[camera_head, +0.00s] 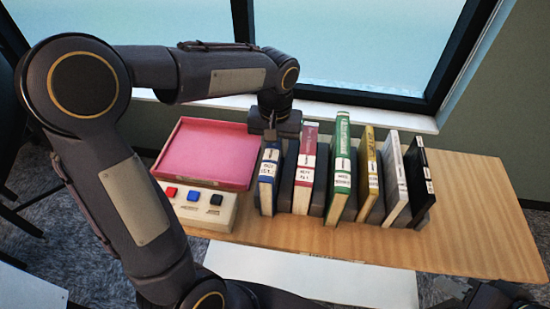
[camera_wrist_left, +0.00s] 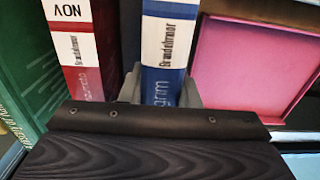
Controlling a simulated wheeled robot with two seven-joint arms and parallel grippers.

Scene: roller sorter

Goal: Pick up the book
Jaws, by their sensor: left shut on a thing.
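A row of upright books stands on the wooden table (camera_head: 470,220). The blue book (camera_head: 266,190) is at the left end of the row, beside the pink tray. My left gripper (camera_head: 271,135) comes down on it from above and behind. In the left wrist view the grey fingers (camera_wrist_left: 160,92) are on both sides of the blue book's spine (camera_wrist_left: 168,45), shut on it. The book still stands upright in the row. My right gripper (camera_head: 490,294) shows partly at the bottom right, dark and cut off by the frame, away from the books.
A red book (camera_head: 306,165), green book (camera_head: 342,165), yellow book (camera_head: 367,165), white book (camera_head: 395,180) and black book (camera_head: 421,185) stand to the right, with dark dividers between. The pink tray (camera_head: 210,152) is empty. A button box (camera_head: 196,207) stands before it. The table's right end is clear.

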